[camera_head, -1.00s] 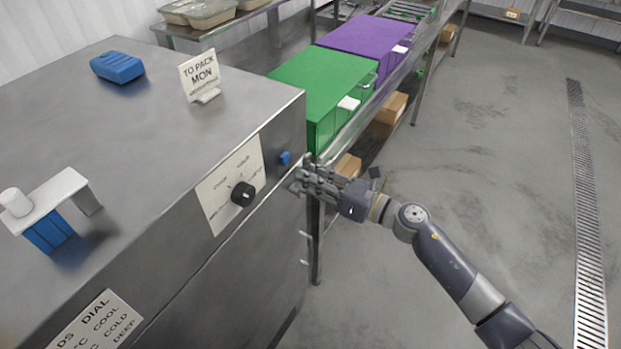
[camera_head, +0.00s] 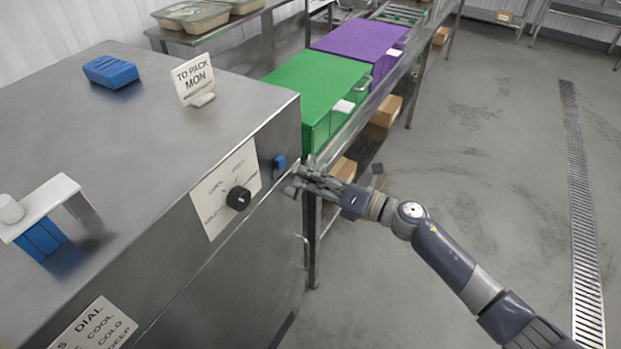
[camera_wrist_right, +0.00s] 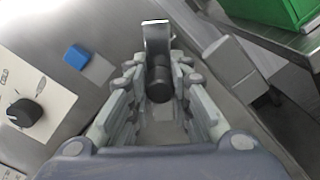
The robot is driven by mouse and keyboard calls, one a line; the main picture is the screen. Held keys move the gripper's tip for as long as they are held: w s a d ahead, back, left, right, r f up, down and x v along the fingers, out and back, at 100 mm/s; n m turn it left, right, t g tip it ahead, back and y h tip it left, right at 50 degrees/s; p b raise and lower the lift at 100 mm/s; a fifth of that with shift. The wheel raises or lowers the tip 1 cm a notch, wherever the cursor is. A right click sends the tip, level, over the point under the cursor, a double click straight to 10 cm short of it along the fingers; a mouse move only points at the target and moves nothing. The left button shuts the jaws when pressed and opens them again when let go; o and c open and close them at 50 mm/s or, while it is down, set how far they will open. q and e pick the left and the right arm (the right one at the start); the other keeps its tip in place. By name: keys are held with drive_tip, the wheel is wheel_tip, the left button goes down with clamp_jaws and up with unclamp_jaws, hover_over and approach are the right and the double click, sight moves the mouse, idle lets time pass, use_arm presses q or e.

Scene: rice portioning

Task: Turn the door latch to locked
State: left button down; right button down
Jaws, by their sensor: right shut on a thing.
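A steel cabinet (camera_head: 225,125) fills the left of the head view. In the right wrist view, the latch (camera_wrist_right: 158,78) shows as a dark round grip with a pale metal plate (camera_wrist_right: 156,36) beyond it. My right gripper (camera_head: 300,180) is at the cabinet's right front edge. In the wrist view, its fingers (camera_wrist_right: 157,75) are closed around the dark grip, one on each side. The fingers hide the latch in the head view. My left gripper is out of view.
A black dial (camera_head: 238,198) on a white plate and a blue block (camera_head: 279,163) are on the cabinet front, left of the gripper. Green (camera_head: 315,85) and purple (camera_head: 358,42) boxes stand on the bench behind. The floor at right is clear.

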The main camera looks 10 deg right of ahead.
drive_tip(key=shift+a+r, duration=0.25)
drive_tip(key=shift+r, duration=0.2)
drive_tip(key=c, duration=1.6)
unclamp_jaws()
drive_tip(key=shift+s, duration=0.1)
drive_tip(key=shift+o, duration=0.8)
drive_tip(key=shift+s+r, duration=0.1)
drive_tip(key=shift+s, duration=0.1)
drive_tip(key=shift+d+f, duration=0.2)
drive_tip(key=shift+f, duration=0.05)
drive_tip(key=v, duration=1.1)
drive_tip(key=shift+s+r, duration=0.15)
drive_tip(key=shift+s, duration=0.15)
drive_tip(key=shift+d, duration=0.15)
